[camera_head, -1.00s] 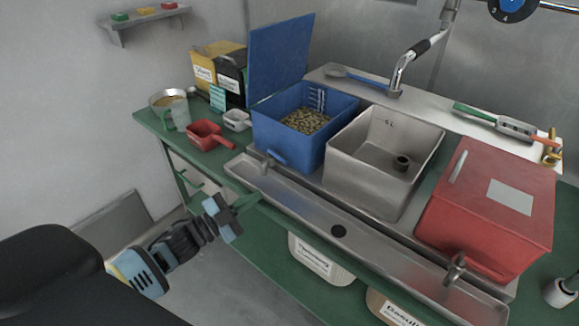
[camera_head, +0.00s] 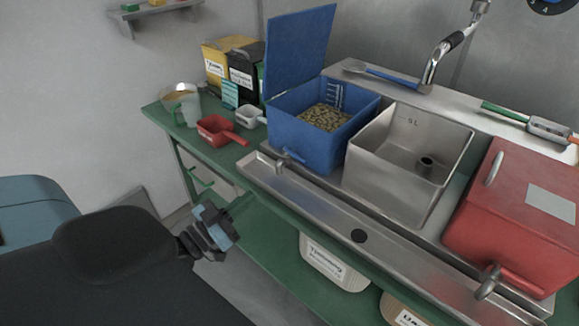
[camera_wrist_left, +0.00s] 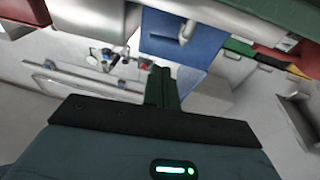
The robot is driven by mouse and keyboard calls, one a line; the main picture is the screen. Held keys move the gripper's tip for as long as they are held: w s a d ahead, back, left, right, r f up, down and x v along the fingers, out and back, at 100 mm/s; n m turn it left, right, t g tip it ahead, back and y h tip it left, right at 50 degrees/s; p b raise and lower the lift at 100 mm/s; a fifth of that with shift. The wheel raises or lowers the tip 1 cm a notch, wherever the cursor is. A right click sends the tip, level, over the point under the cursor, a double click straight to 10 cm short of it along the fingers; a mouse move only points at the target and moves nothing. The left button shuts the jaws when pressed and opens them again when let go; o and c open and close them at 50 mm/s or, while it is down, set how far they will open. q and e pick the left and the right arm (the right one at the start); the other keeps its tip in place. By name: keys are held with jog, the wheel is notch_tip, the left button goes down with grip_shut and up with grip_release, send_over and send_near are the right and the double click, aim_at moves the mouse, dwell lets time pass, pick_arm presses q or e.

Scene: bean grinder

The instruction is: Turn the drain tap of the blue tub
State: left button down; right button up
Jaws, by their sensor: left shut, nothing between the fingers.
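The blue tub (camera_head: 308,146) stands on the bench with its lid raised and brown beans inside. Its small metal drain tap (camera_head: 280,166) is low at the front, over the steel trough. In the left wrist view the blue tub (camera_wrist_left: 205,48) is near the top, with a pale tap or handle (camera_wrist_left: 186,28) on its face. My left gripper (camera_head: 237,208) is shut and empty, in front of the bench edge, below and left of the tap and apart from it. Its dark fingers (camera_wrist_left: 162,88) are together in the wrist view. My right gripper is not in view.
A steel trough (camera_head: 330,212) runs along the bench front. A steel tub (camera_head: 390,175) and a red tub (camera_head: 475,225) stand right of the blue tub. A red scoop (camera_head: 214,130) and a jug (camera_head: 183,105) are to its left. Lower shelf bins sit below.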

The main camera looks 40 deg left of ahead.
aim_at(297, 157)
pick_arm(q)
jog(key=p+x, duration=0.1)
jog(key=x, duration=1.2)
jog(key=shift+w+r, duration=0.1)
jog(key=shift+w, duration=0.15)
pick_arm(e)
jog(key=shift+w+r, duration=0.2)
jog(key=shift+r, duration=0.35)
pick_arm(q)
jog(key=shift+d, duration=0.1)
